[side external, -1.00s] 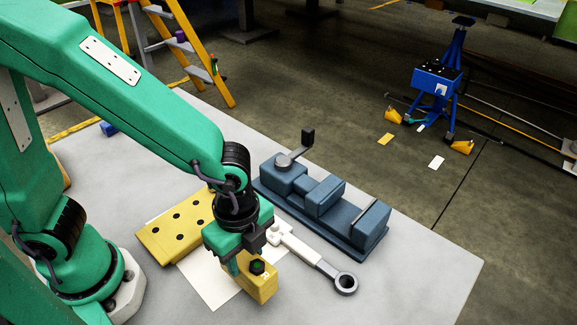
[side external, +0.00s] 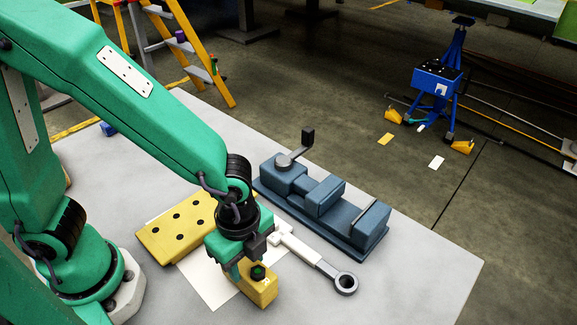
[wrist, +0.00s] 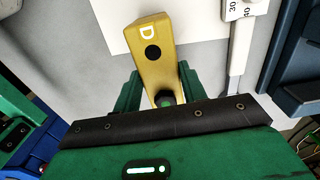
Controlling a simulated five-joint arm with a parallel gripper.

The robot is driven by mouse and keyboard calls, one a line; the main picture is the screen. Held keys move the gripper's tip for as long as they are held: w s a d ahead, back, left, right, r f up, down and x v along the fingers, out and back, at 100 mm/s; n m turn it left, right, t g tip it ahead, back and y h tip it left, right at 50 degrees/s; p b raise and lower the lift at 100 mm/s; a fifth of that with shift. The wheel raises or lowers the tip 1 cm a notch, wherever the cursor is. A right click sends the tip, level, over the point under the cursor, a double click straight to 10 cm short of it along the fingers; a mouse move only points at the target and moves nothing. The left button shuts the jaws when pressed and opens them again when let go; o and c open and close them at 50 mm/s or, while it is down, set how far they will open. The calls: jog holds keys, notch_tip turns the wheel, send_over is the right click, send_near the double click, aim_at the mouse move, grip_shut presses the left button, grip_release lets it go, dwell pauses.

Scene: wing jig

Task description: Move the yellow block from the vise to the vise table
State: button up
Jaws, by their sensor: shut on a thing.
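The yellow block (side external: 265,291) is in my gripper (side external: 248,276), over or on the front part of the table near the white sheet. In the wrist view the yellow block (wrist: 152,50) has a dark round hole and a white letter D, and the green fingers (wrist: 158,92) close on its sides. Whether its underside touches the table is hard to tell. The blue-grey vise (side external: 322,203) stands behind and to the right, its jaws empty. The grey vise table (side external: 420,262) carries all of these.
A white and grey torque wrench (side external: 315,256) lies between my gripper and the vise. A yellow plate with holes (side external: 180,228) lies to the left, partly on a white sheet (side external: 208,285). The table's right corner is clear.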

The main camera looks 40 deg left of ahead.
jog(key=shift+f, duration=0.55)
jog(key=o, duration=1.3)
jog(key=shift+c, duration=0.2)
jog(key=shift+r, duration=3.9)
